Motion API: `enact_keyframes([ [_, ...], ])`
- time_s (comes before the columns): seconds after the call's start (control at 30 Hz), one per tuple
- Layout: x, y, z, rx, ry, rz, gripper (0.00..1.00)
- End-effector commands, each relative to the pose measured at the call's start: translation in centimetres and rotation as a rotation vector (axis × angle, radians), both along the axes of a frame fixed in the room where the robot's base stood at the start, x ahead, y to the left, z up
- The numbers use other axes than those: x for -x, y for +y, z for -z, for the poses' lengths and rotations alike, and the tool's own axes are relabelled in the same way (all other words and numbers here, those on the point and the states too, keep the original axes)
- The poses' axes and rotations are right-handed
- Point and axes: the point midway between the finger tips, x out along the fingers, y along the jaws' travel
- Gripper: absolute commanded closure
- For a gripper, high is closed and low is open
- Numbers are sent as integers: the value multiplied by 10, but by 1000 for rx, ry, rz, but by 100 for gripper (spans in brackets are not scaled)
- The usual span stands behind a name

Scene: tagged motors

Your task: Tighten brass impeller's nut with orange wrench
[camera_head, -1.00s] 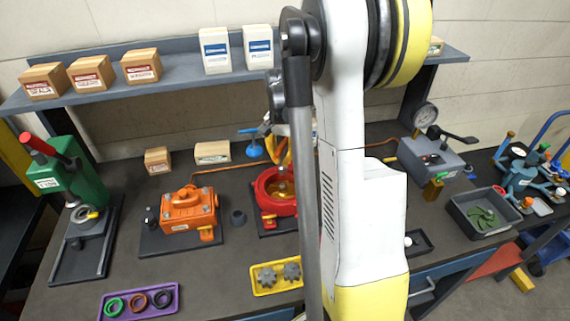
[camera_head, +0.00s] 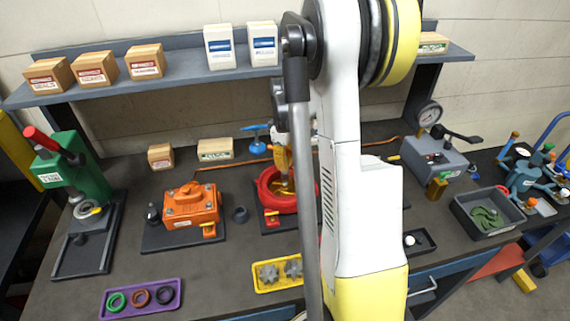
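The red round motor housing (camera_head: 268,199) stands on a dark base plate in the middle of the bench. Inside it a little of the brass impeller (camera_head: 281,188) shows; the nut cannot be made out. My arm covers the housing's right side. My gripper (camera_head: 281,122) is mostly hidden behind my arm, above and behind the housing. An orange piece (camera_head: 282,145), possibly the orange wrench, shows just below it. Whether the gripper holds it, or whether it touches the nut, cannot be seen.
An orange motor (camera_head: 191,209) stands left, beside a green press (camera_head: 82,172). A purple tray (camera_head: 141,298) and a yellow gear tray (camera_head: 262,284) lie in front. A blue valve (camera_head: 254,140) stands behind the housing. A grey bin (camera_head: 472,228) and grey gauge unit (camera_head: 440,160) are right.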

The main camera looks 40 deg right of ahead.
Motion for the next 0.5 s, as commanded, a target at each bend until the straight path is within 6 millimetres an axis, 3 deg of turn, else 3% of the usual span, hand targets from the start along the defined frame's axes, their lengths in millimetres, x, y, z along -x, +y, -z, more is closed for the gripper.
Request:
enact_keyframes([
  [0.3, 0, 0, 9, 0, 0, -570, 100],
  [0.5, 0, 0, 11, -1, 0, -816, 100],
])
